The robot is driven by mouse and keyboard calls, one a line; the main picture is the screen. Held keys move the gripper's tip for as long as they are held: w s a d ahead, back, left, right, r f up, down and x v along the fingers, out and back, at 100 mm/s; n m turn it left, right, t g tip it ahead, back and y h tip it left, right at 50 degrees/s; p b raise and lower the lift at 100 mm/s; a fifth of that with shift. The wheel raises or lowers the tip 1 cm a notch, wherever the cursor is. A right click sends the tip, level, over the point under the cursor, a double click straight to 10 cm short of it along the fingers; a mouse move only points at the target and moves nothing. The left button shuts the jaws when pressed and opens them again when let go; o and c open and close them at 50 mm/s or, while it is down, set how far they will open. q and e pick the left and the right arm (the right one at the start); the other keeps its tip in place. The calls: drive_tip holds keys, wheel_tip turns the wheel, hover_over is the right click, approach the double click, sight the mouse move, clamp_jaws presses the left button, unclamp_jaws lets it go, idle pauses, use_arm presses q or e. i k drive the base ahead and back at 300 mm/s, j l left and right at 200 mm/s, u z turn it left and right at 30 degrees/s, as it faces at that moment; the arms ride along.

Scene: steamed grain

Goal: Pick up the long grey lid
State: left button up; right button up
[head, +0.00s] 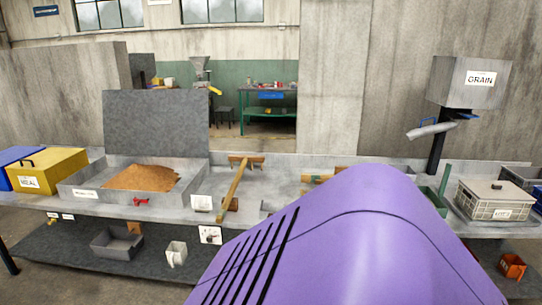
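A wide dark grey panel (156,123) stands upright behind a shallow grey tray (88,189) holding a heap of brown grain. It may be the long grey lid; I cannot tell whether it is hinged to the tray. Another grey lid with a dark knob (497,190) lies on a crate at the right. A large purple part of my own arm fills the lower middle and hides much of the bench there. Neither of my grippers shows in the head view.
A yellow MEAL box (47,169) stands left of the tray. A wooden bar (234,190) crosses the bench right of it. A GRAIN hopper (470,83) rises at the right. A lower shelf holds a grey bin (117,242) and a white jug (176,253).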

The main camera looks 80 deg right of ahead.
sight(483, 189)
drive_tip(key=z, duration=4.15)
drive_tip(key=i+l+z, duration=0.1)
drive_tip(key=i, duration=0.9)
drive_tip(key=i+l+z, duration=0.1)
drive_tip(key=i+l, duration=0.15)
drive_tip(key=i, duration=0.75)
